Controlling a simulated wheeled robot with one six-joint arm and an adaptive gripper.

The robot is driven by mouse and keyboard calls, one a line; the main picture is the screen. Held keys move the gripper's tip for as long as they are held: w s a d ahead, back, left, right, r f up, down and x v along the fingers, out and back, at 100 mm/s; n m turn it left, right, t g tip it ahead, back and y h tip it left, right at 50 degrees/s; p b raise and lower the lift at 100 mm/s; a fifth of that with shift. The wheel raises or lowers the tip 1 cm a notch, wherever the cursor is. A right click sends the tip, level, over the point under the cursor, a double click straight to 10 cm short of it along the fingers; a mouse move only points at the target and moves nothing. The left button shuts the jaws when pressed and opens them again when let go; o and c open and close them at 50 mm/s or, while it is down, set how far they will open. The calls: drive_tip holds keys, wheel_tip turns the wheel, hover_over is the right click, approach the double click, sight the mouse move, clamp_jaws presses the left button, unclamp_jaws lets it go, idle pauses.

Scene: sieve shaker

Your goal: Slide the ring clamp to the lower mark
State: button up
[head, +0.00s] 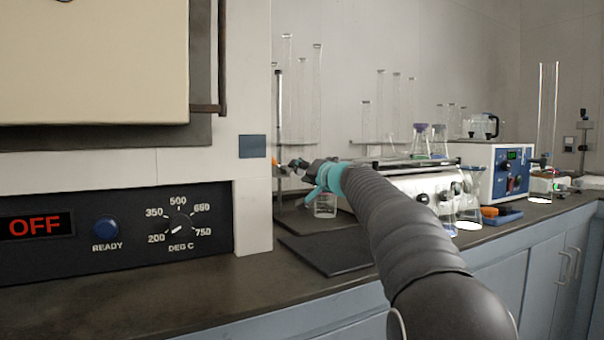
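A small metal and orange fitting at the rod, probably the ring clamp (281,168), is small and partly covered. My gripper (308,170) reaches in from the right at the fitting's height, close to the rod. Its fingers are small and mostly hidden by the teal wrist, so I cannot tell whether they touch the clamp or are closed. I cannot make out a lower mark on the rod.
A furnace (80,225) with a display reading OFF fills the left. A small glass beaker (325,207) is below my wrist, near a flat black plate (326,254). Glassware and a blue-fronted instrument (510,170) stand at right. The front left counter (180,300) is clear.

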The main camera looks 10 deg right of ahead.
drive_tip(key=v, duration=1.2)
idle(0.4)
